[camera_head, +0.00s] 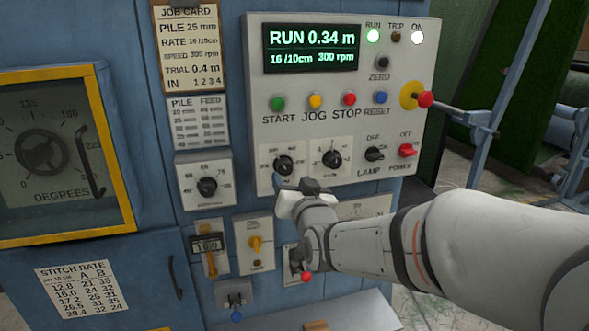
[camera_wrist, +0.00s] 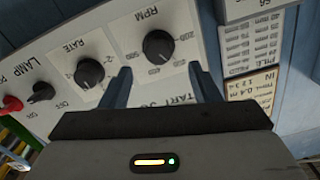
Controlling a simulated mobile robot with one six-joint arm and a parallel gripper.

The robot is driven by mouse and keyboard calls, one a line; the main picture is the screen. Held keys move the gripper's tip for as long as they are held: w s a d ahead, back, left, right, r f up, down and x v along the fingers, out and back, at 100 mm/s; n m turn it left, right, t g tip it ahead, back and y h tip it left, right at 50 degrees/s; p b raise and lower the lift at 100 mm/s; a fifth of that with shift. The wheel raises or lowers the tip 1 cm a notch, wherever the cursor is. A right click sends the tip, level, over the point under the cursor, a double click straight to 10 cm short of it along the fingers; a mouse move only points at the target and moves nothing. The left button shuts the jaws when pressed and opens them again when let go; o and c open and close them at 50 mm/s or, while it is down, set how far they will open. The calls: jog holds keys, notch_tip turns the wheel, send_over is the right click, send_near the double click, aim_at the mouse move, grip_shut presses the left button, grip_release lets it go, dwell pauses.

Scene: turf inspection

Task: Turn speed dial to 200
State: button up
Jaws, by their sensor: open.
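The speed dial (camera_head: 284,165) is a black knob on a white plate, low on the left of the grey control panel. In the wrist view, upside down, the dial (camera_wrist: 158,47) sits under the label RPM with a numbered scale. Its exact pointer setting is too small to read. The display (camera_head: 311,48) shows RUN 0.34 m, 16/10cm and 300 rpm. My gripper (camera_head: 297,183) is just below the dial in the head view. In the wrist view its jaws (camera_wrist: 160,70) are open and empty, one finger towards each side of the dial, apparently not touching it.
The rate dial (camera_head: 332,159) is close beside the speed dial. The lamp switch (camera_head: 374,154) and red power switch (camera_head: 406,150) are farther right. START, JOG, STOP and RESET buttons are above; a red knob (camera_head: 426,99) protrudes at the panel's right edge.

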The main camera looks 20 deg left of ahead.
aim_at(286, 170)
jog(key=p+x, duration=0.1)
jog(key=x, duration=0.5)
jog(key=shift+p, duration=0.3)
jog(key=shift+d, duration=0.1)
jog(key=shift+c, duration=0.5)
jog(key=shift+f, duration=0.1)
jog(key=c, duration=0.9)
